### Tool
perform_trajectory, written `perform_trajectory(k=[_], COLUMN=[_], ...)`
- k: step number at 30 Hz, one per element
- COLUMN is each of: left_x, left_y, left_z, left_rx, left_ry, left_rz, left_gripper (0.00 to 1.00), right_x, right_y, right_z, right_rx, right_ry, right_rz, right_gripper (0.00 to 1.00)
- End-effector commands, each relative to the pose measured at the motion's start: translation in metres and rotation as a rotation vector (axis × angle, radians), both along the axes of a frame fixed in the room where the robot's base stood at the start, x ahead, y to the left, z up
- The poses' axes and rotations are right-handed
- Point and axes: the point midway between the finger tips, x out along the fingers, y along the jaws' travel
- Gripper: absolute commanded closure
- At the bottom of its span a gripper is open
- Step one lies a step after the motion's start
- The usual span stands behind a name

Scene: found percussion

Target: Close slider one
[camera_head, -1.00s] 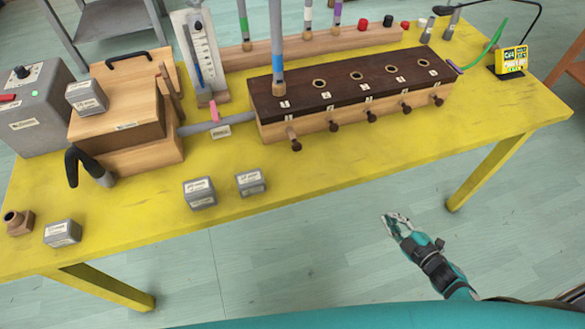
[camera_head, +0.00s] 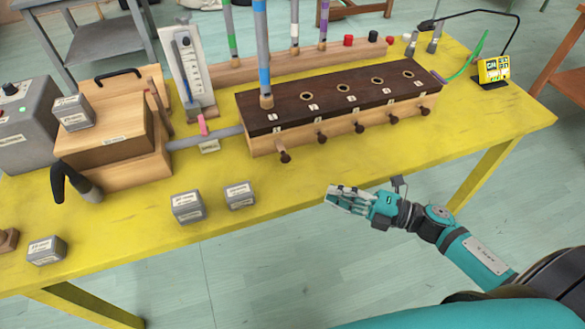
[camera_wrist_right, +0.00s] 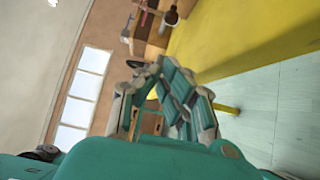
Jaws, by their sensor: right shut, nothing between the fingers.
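A long wooden box with a dark top (camera_head: 345,93) lies on the yellow table, with holes along its top and a row of dark slider knobs along its front. The leftmost slider knob (camera_head: 285,157) sticks out farther than the others, its rod showing. A grey tube with a blue band (camera_head: 262,50) stands upright at the leftmost hole. My right gripper (camera_head: 331,192) is shut and empty, near the table's front edge, below and right of that knob and apart from it. Its fingers fill the middle of the right wrist view (camera_wrist_right: 165,78). My left gripper is not in view.
Two small grey blocks (camera_head: 187,206) (camera_head: 239,195) stand left of my gripper. A wooden bellows-like box (camera_head: 110,145) and a gauge board (camera_head: 187,70) stand at left. A small yellow display (camera_head: 493,70) stands at right.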

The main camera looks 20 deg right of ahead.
Motion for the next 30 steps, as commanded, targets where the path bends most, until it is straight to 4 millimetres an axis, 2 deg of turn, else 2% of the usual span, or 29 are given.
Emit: perform_trajectory(k=[12,15,19,30], left_x=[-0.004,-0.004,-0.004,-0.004], left_y=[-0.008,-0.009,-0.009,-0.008], left_z=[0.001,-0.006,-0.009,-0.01], left_rx=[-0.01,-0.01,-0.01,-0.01], left_ry=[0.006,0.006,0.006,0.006], left_rz=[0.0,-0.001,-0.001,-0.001], left_gripper=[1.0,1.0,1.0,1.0], right_x=[0.056,0.073,0.086,0.093], right_y=[0.067,0.066,0.068,0.068], right_z=[0.003,0.0,0.0,0.001], right_rx=[0.003,0.0,0.0,0.002], right_ry=[-0.004,-0.004,-0.001,0.001], right_rz=[-0.001,-0.003,-0.002,-0.002], right_gripper=[1.0,1.0,1.0,1.0])
